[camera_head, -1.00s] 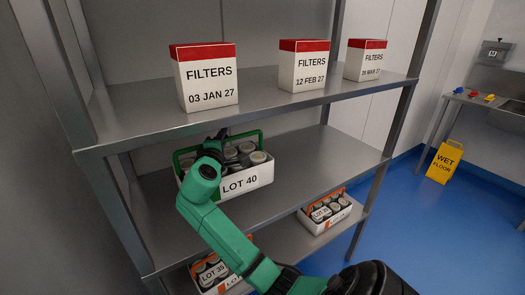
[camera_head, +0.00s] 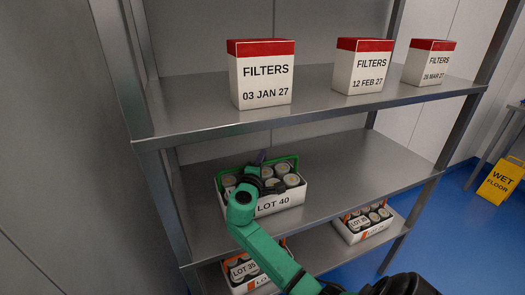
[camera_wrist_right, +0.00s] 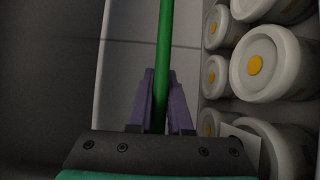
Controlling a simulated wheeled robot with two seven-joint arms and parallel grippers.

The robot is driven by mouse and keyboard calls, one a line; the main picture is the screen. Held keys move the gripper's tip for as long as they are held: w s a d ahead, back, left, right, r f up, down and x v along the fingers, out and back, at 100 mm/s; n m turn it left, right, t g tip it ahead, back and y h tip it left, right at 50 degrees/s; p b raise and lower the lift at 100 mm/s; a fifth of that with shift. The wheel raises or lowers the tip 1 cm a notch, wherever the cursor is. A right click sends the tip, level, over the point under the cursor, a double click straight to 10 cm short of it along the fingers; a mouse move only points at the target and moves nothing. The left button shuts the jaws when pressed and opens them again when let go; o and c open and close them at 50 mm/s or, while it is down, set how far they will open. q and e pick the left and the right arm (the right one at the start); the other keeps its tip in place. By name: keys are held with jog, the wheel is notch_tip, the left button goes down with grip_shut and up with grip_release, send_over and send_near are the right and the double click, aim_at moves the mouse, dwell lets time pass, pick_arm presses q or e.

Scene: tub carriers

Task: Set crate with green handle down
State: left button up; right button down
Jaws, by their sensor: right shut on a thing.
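The crate with the green handle is a white crate (camera_head: 292,205) marked LOT 40, holding several round lidded tubs. It is at the middle shelf (camera_head: 370,165), upright, in the head view. Whether its base touches the shelf or hangs just above it, I cannot tell. My right gripper (camera_head: 260,159) is above the crate, shut on the green handle (camera_head: 287,160). In the right wrist view, the purple fingers of the same gripper (camera_wrist_right: 160,90) close around the green bar (camera_wrist_right: 165,45), with tubs to the right. My left gripper is not in view.
Red-topped filter boxes (camera_head: 262,82) stand on the upper shelf (camera_head: 200,105), above the crate. Two orange-handled crates, LOT 35 (camera_head: 237,283) and another (camera_head: 352,234), are on the lower shelf. The middle shelf is bare right of my crate. A yellow wet-floor sign (camera_head: 498,182) stands at right.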

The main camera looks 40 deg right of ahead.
jog(key=shift+r, duration=0.25)
jog(key=c, duration=0.8)
grip_release()
jog(key=shift+f, duration=0.2)
jog(key=shift+c, duration=0.2)
jog(key=shift+s+a+r, duration=0.1)
jog(key=shift+s, duration=0.05)
jog(key=shift+s+a+f, duration=0.15)
jog(key=shift+a+f, duration=0.05)
jog(key=shift+a, duration=0.1)
jog(key=b+v, duration=0.2)
jog(key=v, duration=0.9)
jog(key=shift+s+a+r, duration=0.1)
